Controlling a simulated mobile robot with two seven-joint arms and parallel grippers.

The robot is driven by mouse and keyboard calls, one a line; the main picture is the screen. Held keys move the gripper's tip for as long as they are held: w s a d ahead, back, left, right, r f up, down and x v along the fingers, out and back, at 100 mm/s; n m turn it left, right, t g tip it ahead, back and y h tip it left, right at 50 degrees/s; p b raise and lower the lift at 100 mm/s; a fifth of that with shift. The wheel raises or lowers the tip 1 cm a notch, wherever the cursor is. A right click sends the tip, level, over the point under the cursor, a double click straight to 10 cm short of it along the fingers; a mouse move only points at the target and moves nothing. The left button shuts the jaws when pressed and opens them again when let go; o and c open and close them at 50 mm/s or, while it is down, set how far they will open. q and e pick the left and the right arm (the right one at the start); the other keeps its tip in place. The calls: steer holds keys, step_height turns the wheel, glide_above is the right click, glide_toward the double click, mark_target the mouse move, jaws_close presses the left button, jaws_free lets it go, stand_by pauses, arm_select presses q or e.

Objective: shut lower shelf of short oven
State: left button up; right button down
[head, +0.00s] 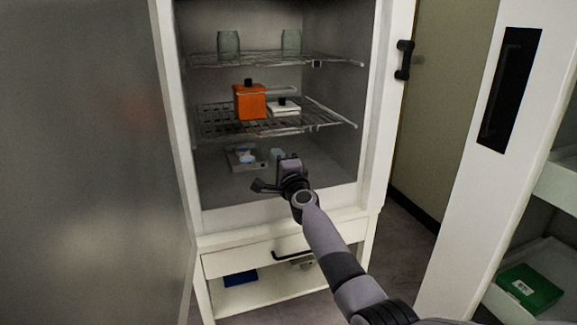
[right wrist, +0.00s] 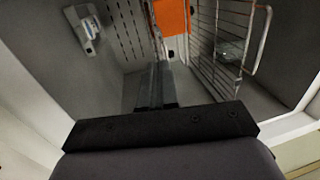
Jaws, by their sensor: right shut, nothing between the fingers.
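The short oven (head: 380,120) stands open, its grey door (head: 85,160) swung to the left. Its lower wire shelf (head: 215,122) carries an orange box (head: 250,103) and a white item with a black knob (head: 285,107). I cannot tell how far the shelf sticks out. My right gripper (head: 278,158) is shut and empty, inside the opening, below the shelf's front. In the right wrist view its closed fingers (right wrist: 157,85) point into the oven, beside the shelf's wires (right wrist: 208,50) with a visible gap. The orange box (right wrist: 172,15) shows beyond. My left gripper is out of view.
The upper shelf (head: 265,60) holds two glass jars (head: 229,43). A small tray (head: 245,157) lies on the oven floor behind my gripper. A drawer with a black handle (head: 292,255) is below. A white cabinet with a green box (head: 530,288) stands at right.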

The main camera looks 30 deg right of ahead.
steer(key=p+v, duration=0.2)
steer(key=v, duration=0.4)
steer(key=shift+s+p, duration=0.4)
steer(key=shift+a+f, duration=0.15)
